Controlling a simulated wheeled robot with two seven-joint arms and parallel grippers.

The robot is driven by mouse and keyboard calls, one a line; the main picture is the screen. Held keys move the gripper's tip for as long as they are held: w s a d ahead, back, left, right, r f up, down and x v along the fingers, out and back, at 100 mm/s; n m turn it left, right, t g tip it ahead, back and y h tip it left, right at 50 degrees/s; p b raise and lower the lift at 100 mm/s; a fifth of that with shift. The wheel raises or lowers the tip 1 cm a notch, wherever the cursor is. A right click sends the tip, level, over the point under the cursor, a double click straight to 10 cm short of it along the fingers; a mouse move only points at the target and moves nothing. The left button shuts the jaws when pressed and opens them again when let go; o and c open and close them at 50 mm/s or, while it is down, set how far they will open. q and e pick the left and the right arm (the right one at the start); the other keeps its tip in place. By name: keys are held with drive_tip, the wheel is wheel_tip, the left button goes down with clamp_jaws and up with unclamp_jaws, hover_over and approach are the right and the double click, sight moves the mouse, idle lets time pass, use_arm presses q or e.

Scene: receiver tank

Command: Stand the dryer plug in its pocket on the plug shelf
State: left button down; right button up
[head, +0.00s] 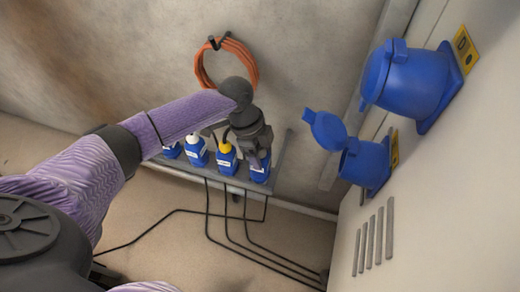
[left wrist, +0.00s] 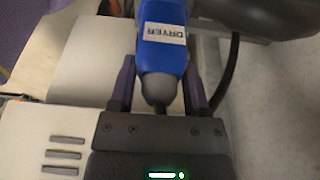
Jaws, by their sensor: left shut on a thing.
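The blue dryer plug (left wrist: 164,52), with a white label reading DRYER, is between the fingers of my left gripper (left wrist: 160,88) in the left wrist view. In the head view my left gripper (head: 262,158) is over the right end of the grey plug shelf (head: 232,186), shut on the dryer plug (head: 259,176). The plug looks roughly upright, in line with the other plugs. Its pocket is hidden, and I cannot tell whether the plug is seated or just above the shelf. My right gripper is not in view.
Other blue plugs, one with a yellow top (head: 227,162) and one with a white top (head: 197,155), stand left of it. An orange cable coil (head: 203,72) hangs above. Black cables (head: 225,235) run below. Blue sockets (head: 410,85) project from the right panel.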

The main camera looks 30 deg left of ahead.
use_arm(q)
drive_tip(key=shift+f+b, duration=0.3)
drive_tip(key=shift+f, duration=0.35)
